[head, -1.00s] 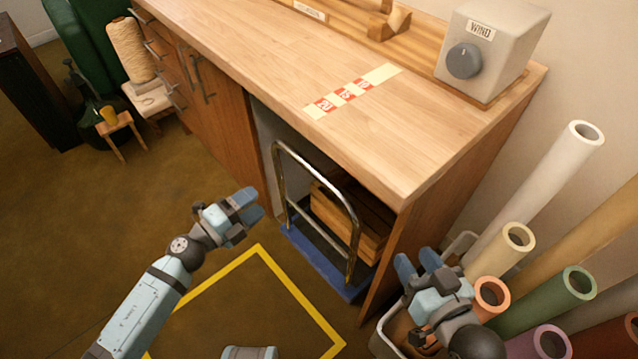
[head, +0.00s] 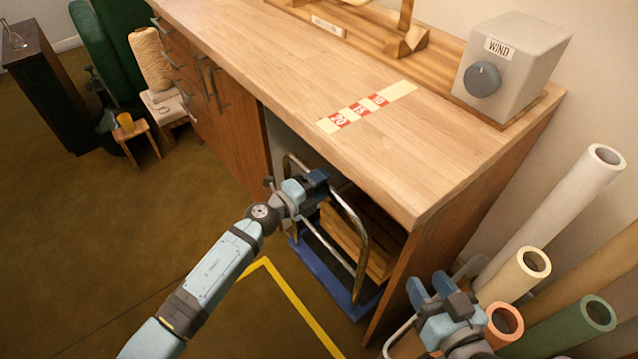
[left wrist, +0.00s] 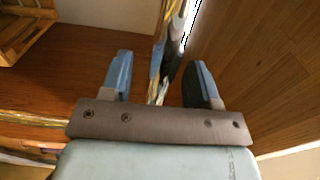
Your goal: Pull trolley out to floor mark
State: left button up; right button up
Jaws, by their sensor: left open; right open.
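The trolley has a blue deck (head: 318,279) and a shiny metal hoop handle (head: 364,238). It stands in the open bay under the workbench and carries a wooden load (head: 346,236). My left gripper (head: 322,179) is open at the upper part of the handle and hides some of it. In the left wrist view a shiny bar (left wrist: 170,45) shows between the open fingers; I cannot tell whether they touch it. The yellow floor mark (head: 290,294) lies in front of the bay, partly hidden by my left arm. My right gripper (head: 429,287) is open and empty beside the workbench's right panel.
The workbench (head: 420,150) overhangs the trolley, with a wind control box (head: 515,65) on top. Rolled tubes (head: 550,215) in a rack crowd the right side. A small stool (head: 130,130) and cone of yarn (head: 152,58) stand far left.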

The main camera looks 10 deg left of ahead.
pick_arm(q)
jog(key=shift+w+d, duration=0.3)
grip_shut()
jog(key=shift+f, duration=0.1)
dwell(1.2)
